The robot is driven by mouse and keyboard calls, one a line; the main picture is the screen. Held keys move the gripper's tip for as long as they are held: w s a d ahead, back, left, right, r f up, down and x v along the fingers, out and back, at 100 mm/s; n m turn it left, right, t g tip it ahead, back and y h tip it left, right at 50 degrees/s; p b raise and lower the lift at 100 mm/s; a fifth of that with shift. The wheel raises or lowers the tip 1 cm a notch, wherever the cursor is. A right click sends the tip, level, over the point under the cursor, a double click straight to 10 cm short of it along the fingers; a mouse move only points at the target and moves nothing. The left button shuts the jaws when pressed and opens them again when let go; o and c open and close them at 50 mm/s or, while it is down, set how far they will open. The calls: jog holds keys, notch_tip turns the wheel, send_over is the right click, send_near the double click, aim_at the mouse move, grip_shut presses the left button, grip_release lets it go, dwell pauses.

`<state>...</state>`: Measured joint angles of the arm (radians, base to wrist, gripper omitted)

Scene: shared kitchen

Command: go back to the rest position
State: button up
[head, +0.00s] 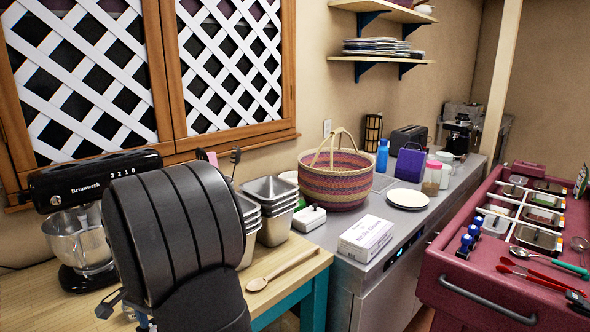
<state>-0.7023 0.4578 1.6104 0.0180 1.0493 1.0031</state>
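My arm's dark link fills the lower left foreground in the head view. Part of my gripper (112,303) shows at the link's lower left, over the wooden counter (312,266). Most of the gripper is hidden behind the link, so I cannot tell whether it is open or shut, or whether it holds anything.
A stand mixer (85,215) stands left of my arm, close to it. Stacked metal pans (272,212) and a wooden spoon (285,271) are to its right. Farther right are a woven basket (338,183), a box of gloves (366,238) and a red prep cart (460,283).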

notch_tip(320, 180, up, 16)
notch_tip(320, 180, down, 17)
jog(key=shift+f, duration=0.1)
jog(key=n, duration=0.4)
jog(key=shift+r, duration=0.2)
jog(key=n, duration=0.4)
jog(key=shift+n, duration=0.4)
jog(key=n, duration=0.4)
jog(key=shift+n+g, duration=0.3)
jog(key=shift+n, duration=0.1)
jog(key=n, duration=0.4)
jog(key=shift+o, duration=0.2)
